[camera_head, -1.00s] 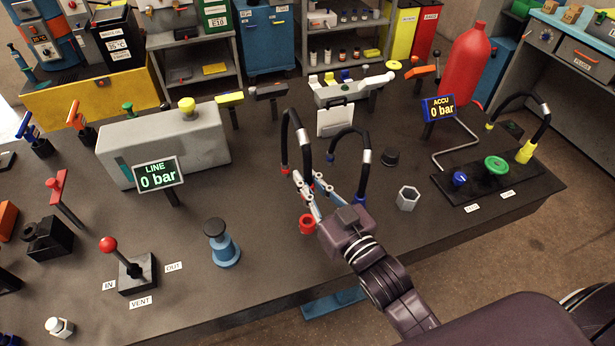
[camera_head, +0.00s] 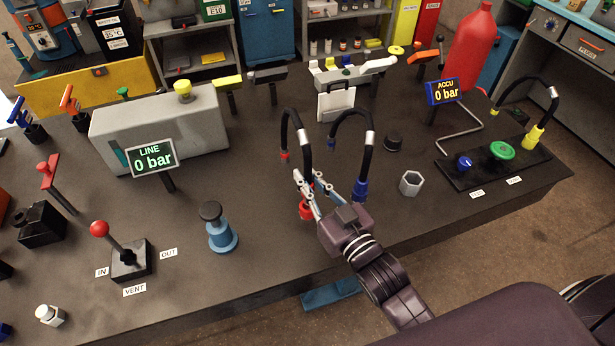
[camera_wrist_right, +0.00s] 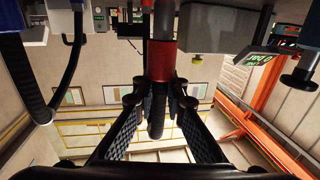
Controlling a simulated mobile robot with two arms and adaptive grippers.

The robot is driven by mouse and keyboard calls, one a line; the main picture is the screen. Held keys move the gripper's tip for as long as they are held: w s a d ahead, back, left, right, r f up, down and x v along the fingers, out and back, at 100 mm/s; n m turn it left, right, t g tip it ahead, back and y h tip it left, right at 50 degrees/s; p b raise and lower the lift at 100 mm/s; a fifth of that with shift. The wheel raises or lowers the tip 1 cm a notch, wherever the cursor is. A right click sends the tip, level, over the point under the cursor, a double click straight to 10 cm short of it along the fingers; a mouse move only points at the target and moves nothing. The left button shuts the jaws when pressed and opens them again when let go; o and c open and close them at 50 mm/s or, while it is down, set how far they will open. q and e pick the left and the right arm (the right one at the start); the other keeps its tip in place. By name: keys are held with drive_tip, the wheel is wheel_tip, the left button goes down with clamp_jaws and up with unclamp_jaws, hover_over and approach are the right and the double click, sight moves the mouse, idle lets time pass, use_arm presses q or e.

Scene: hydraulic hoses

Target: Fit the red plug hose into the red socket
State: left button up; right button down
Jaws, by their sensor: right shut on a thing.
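The red plug hose (camera_head: 289,126) is a black arch with a small red end at its left foot and a thick red collar (camera_head: 306,211) at its right foot. My right gripper (camera_head: 310,187) is shut on that right foot, near the collar. In the right wrist view the red collar (camera_wrist_right: 162,60) shows above the fingertips (camera_wrist_right: 158,100), with black hose between them. Whether the collar touches the bench is unclear. I cannot pick out the red socket with certainty. My left gripper is not in view.
A blue-ended hose (camera_head: 345,118) arches just right of the gripper. A hex cup (camera_head: 411,183) and a black cap (camera_head: 393,144) stand further right. A blue pump-like fitting (camera_head: 221,230) and a red-knobbed lever (camera_head: 125,255) stand left. Bench surface between is clear.

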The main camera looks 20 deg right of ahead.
drive_tip(key=shift+p, duration=0.8)
idle(1.2)
drive_tip(key=shift+f+b, duration=1.5)
drive_tip(key=shift+f, duration=0.75)
drive_tip(key=shift+r, duration=0.15)
drive_tip(key=shift+r+p, duration=1.75)
drive_tip(key=shift+p, duration=0.35)
drive_tip(key=shift+p, duration=0.7)
idle(0.5)
